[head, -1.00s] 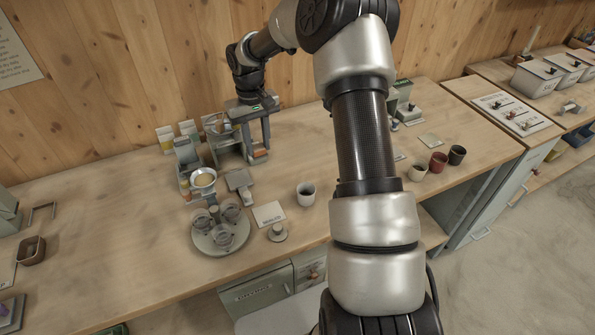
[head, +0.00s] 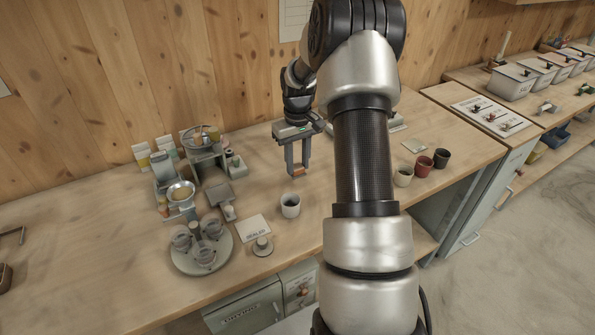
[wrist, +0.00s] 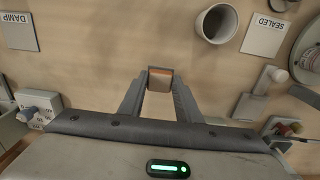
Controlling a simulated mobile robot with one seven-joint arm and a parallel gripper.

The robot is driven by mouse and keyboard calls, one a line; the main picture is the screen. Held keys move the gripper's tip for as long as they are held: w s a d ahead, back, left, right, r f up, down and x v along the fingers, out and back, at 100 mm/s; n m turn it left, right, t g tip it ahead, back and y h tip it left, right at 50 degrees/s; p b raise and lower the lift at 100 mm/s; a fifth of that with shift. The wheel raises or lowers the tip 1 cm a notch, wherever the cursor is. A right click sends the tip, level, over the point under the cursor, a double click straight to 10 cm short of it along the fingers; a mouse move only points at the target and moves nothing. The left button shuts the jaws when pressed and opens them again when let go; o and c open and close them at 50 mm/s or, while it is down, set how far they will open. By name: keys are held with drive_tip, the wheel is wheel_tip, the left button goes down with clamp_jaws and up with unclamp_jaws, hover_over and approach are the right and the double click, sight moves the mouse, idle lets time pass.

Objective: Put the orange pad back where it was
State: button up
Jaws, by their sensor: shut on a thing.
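My gripper (head: 296,171) is shut on the orange pad (head: 299,168), a small block held between the fingertips above the bare middle of the bench. In the wrist view the pad (wrist: 161,82) sits between the two tips of my gripper, with pale wood behind it. In the head view the white cup (head: 290,205) stands just in front of my gripper, apart from it. I cannot tell how high the pad is above the wood.
Left stand a grey rack (head: 205,150), a brass-coloured pan (head: 181,193) and a round tray (head: 226,251) with glass jars. A SEALED card (head: 254,228) lies near the cup. Several cups, one of them red (head: 424,165), stand at right. The wood behind the white cup is clear.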

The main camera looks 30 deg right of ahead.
sight(298, 167)
drive_tip(key=shift+f, duration=1.55)
drive_tip(key=shift+f, duration=0.1)
drive_tip(key=shift+f, duration=0.15)
drive_tip(key=o, duration=1)
drive_tip(key=shift+r, duration=0.2)
wheel_tip(298, 167, up, 12)
